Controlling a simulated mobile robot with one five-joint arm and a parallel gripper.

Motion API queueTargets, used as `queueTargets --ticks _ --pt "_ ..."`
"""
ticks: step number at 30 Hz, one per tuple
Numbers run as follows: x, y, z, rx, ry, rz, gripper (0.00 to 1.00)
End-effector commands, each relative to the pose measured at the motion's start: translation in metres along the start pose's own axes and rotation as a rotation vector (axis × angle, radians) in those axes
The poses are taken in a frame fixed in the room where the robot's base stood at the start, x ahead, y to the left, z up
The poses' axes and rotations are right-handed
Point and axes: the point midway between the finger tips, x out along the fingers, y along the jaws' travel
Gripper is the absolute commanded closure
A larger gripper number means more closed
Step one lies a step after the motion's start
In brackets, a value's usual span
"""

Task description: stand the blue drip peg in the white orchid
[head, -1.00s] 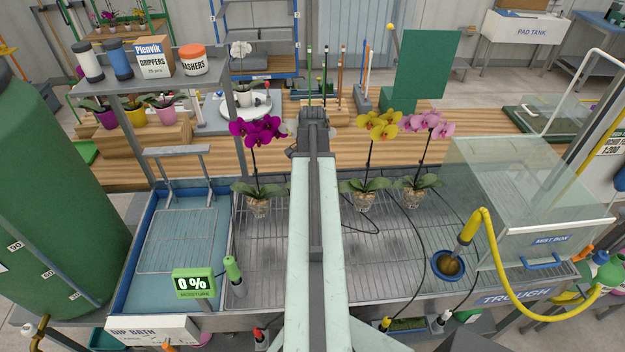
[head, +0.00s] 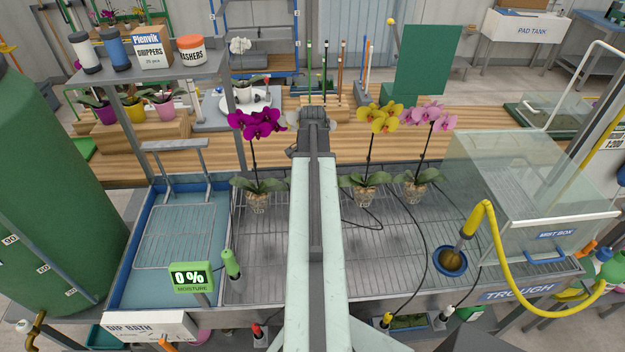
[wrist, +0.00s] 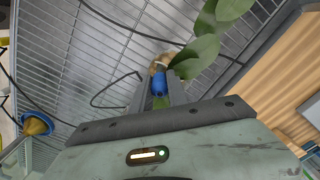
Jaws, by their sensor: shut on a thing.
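The blue drip peg (wrist: 159,83) is between the fingers of my gripper (wrist: 158,92) in the wrist view, and my gripper is shut on it. Just beyond the peg is a clear pot (wrist: 159,60) of bark with broad green leaves (wrist: 202,52). I cannot tell whether the peg touches the bark. In the head view my arm (head: 318,220) hides the peg and most of a plant behind it. Pale petals (head: 334,117) show beside the arm, probably the white orchid.
A magenta orchid (head: 257,125) stands left of my arm. A yellow orchid (head: 380,118) and a pink orchid (head: 428,116) stand right on the wire-grid trough. A moisture display (head: 191,277) reads 0%. Black tubes cross the grid. A clear mist box (head: 500,180) stands right.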

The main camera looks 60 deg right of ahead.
Motion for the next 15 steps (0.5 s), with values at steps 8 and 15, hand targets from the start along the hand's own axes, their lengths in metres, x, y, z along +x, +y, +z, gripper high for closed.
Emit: queueTargets --ticks 8,15 --pt "0.0057 0.0031 0.0029 0.0 -0.009 0.009 0.77" --pt "0.0068 0.0019 0.0041 -0.001 -0.012 0.007 0.55"
